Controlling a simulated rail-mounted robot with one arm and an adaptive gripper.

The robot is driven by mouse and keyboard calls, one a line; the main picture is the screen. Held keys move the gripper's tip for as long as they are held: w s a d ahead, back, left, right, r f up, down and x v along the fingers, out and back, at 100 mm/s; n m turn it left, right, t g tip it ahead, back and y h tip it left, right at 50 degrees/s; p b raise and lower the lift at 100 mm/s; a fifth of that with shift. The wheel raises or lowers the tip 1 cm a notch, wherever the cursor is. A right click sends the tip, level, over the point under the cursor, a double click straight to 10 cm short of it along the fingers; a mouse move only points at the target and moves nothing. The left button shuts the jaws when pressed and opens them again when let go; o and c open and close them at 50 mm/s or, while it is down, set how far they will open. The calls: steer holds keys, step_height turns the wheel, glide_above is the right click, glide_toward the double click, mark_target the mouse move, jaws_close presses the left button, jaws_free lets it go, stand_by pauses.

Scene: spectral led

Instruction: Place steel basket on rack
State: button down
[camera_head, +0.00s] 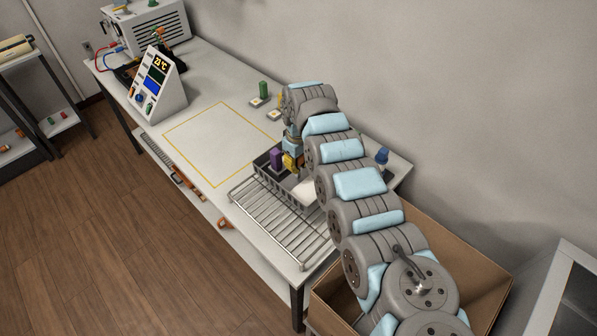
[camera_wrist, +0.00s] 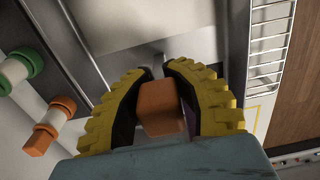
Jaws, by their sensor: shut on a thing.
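The steel basket (camera_head: 266,174) is a dark, open wire-sided box at the far end of the wire rack (camera_head: 262,205). It overlaps the rack in the picture; I cannot tell whether it touches it. My gripper (camera_head: 291,162) is at the basket, pointing down, with yellow ridged fingers. In the wrist view my gripper (camera_wrist: 163,98) is shut on an orange block (camera_wrist: 162,112). Whether this block belongs to the basket is not clear. A purple block (camera_head: 276,158) shows beside the fingers. Metal walls show on both sides of my fingers. My arm hides the basket's right part.
A yellow outlined square (camera_head: 218,140) on the white table is empty. A display instrument (camera_head: 158,85) stands beyond it. Small green (camera_head: 263,91) and yellow (camera_head: 276,114) pieces lie near the wall. A cardboard box (camera_head: 470,258) stands off the table's near end.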

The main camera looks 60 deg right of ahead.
step_height(320, 180, down, 3)
steer(key=shift+s+a+r, duration=0.1)
steer(key=c, duration=0.9)
jaws_free()
step_height(320, 180, up, 12)
steer(key=shift+r+p, duration=0.1)
steer(key=shift+p, duration=0.3)
